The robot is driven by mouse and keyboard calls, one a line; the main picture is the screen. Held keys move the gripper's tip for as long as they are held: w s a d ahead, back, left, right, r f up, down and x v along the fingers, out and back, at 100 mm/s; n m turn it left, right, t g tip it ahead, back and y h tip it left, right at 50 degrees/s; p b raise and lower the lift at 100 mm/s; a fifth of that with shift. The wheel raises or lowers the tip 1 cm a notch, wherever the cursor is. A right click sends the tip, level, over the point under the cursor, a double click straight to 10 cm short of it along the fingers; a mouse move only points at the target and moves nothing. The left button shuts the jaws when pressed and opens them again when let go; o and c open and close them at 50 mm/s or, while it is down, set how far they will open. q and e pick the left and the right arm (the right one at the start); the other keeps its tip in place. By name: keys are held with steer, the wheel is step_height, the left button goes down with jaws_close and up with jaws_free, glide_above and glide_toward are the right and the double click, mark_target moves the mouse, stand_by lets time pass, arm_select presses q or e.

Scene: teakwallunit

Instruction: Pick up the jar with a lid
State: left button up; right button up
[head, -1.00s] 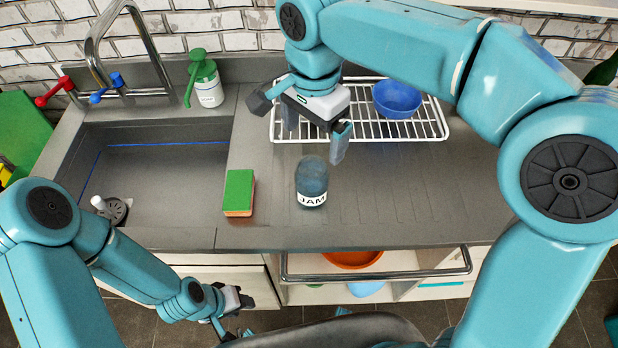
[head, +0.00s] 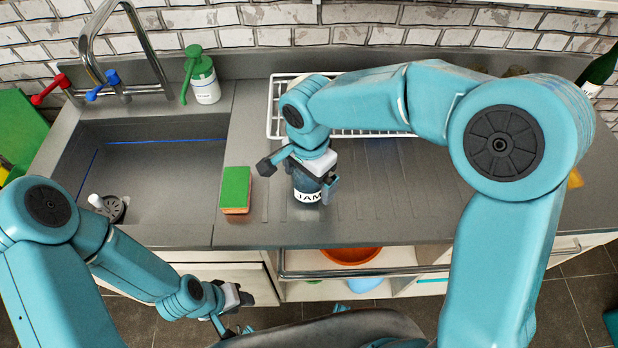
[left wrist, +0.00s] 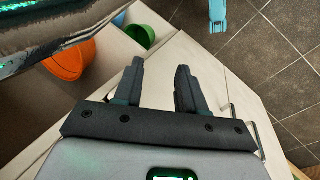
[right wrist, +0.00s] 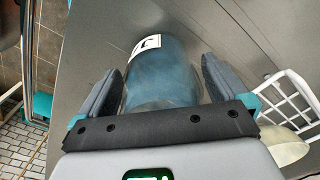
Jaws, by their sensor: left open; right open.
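The jar (head: 307,195) is blue with a white JAM label and stands on the grey counter. My right gripper (head: 298,179) is over its top, and its upper part is hidden by the gripper. In the right wrist view the jar (right wrist: 162,75) lies between the two fingers of my right gripper (right wrist: 164,82), which are open with a gap on each side. The lid cannot be made out. My left gripper (head: 232,318) is low in front of the counter; in the left wrist view its fingers (left wrist: 160,85) are apart and empty.
A green and orange sponge (head: 236,190) lies left of the jar, beside the sink (head: 150,185). A white wire rack (head: 275,110) is behind, partly hidden by my right arm. A soap bottle (head: 203,75) stands behind the sink. An orange bowl (head: 350,256) is below the counter.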

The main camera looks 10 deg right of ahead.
steer(key=shift+c, duration=0.3)
steer(key=c, duration=1.1)
